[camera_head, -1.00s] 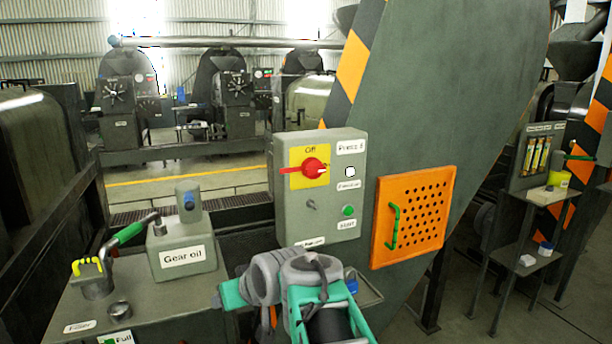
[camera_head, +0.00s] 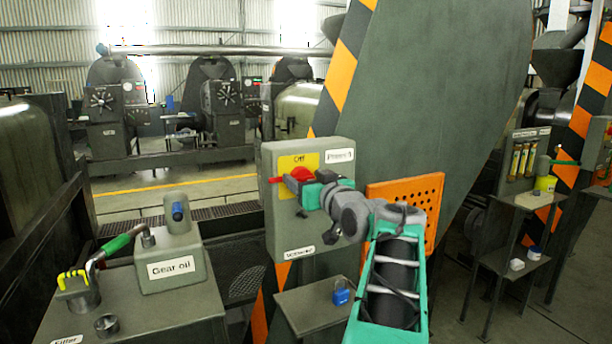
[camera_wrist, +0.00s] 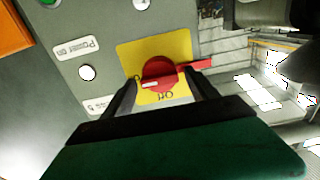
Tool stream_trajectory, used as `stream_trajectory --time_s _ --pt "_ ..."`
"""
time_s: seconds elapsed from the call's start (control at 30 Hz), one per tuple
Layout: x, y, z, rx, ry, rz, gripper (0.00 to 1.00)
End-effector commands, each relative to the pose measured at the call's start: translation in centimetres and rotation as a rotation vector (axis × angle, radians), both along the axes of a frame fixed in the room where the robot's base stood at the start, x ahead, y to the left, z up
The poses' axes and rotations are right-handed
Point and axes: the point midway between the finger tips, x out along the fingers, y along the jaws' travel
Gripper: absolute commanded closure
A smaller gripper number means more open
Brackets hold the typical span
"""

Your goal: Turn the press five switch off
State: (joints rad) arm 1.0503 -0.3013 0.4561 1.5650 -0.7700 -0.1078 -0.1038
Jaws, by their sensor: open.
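The press switch is a red rotary knob (camera_head: 299,175) with a handle on a yellow plate (camera_head: 311,161) marked "Off", on the grey control box (camera_head: 283,228). In the wrist view the knob (camera_wrist: 160,76) lies between the two dark fingers of my gripper (camera_wrist: 165,90), and its red handle reaches out to the right past one finger. My gripper (camera_head: 296,187) is open at the knob; whether a finger touches it I cannot tell. My arm hides the lower right part of the box, including its green button, in the head view.
An orange perforated panel (camera_head: 415,192) is to the right of the box. A small shelf (camera_head: 307,309) with a blue padlock (camera_head: 341,292) is below.

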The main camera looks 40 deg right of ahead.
Motion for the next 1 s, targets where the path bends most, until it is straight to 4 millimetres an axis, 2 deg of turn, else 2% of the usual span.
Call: stream_trajectory --time_s 0.2,0.9,1.0 --pt "0.06 -0.03 -0.05 0.000 0.000 -0.001 0.32" --pt "0.04 -0.02 -0.05 0.000 0.000 -0.001 0.89" --pt "0.03 -0.03 -0.05 0.000 0.000 -0.001 0.93"
